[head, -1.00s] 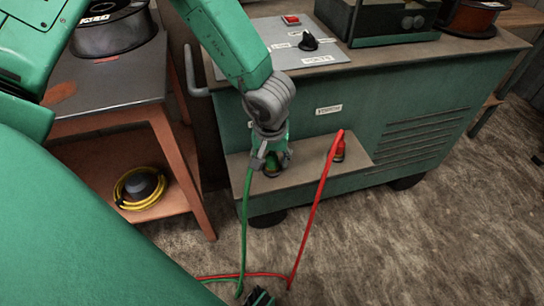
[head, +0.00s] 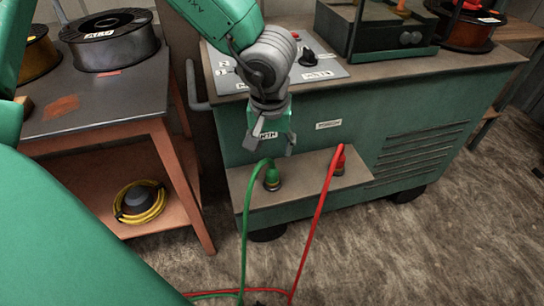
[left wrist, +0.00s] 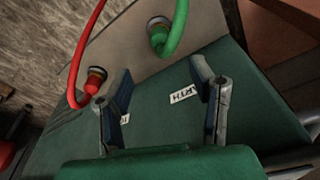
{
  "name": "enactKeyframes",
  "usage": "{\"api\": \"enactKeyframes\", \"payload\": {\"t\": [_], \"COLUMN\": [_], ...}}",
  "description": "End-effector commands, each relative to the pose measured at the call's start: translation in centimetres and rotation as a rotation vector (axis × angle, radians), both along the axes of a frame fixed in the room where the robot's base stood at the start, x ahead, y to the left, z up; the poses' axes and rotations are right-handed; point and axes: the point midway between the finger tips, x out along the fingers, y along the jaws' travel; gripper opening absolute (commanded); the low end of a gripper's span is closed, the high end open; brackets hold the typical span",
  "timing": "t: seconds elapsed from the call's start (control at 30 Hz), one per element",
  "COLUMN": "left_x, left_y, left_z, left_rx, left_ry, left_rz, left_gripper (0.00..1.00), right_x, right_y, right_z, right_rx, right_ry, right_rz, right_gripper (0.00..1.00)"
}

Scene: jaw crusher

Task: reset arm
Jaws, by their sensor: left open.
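My left gripper (head: 270,143) is open and empty in the head view, above the shelf on the front of a green machine (head: 400,130). A green plug (head: 272,180) with a green cable stands in a socket on that shelf, just below the gripper and apart from it. A red plug (head: 340,160) with a red cable sits in a socket to its right. In the left wrist view, the open fingers (left wrist: 163,100) frame the machine's front, with the green plug (left wrist: 158,36) and the red plug (left wrist: 95,80) beyond them. My right gripper is not in view.
A panel (head: 275,65) with a black knob and a red button lies on the machine top, near my left arm. An orange-legged table (head: 90,115) at left holds wire spools (head: 112,42). A yellow cable coil (head: 140,202) lies on its lower shelf. The floor at right is clear.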

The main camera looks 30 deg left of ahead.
Motion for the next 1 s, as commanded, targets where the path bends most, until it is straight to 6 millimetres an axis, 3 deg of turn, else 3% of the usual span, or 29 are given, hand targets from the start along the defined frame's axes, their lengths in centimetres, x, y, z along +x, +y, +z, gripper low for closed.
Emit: {"api": "enactKeyframes", "payload": {"t": [0.17, 0.73, 0.87, 1.0], "left_x": [-0.1, -0.2, -0.8, -2.5], "left_y": [-0.1, 0.1, 1.2, 3.3], "left_z": [0.9, 0.7, -1.0, -4.2], "left_rx": [-0.001, 0.009, 0.078, 0.193], "left_ry": [0.0, 0.0, -0.007, -0.039], "left_rz": [0.0, -0.003, -0.018, -0.083], "left_gripper": [0.5, 0.5, 0.5, 0.5], "right_x": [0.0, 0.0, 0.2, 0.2], "right_y": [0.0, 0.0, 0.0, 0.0], "right_z": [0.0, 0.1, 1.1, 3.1], "right_rx": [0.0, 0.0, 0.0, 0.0], "right_ry": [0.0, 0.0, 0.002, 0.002], "right_rz": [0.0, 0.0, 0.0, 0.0], "right_gripper": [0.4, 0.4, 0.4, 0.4]}}
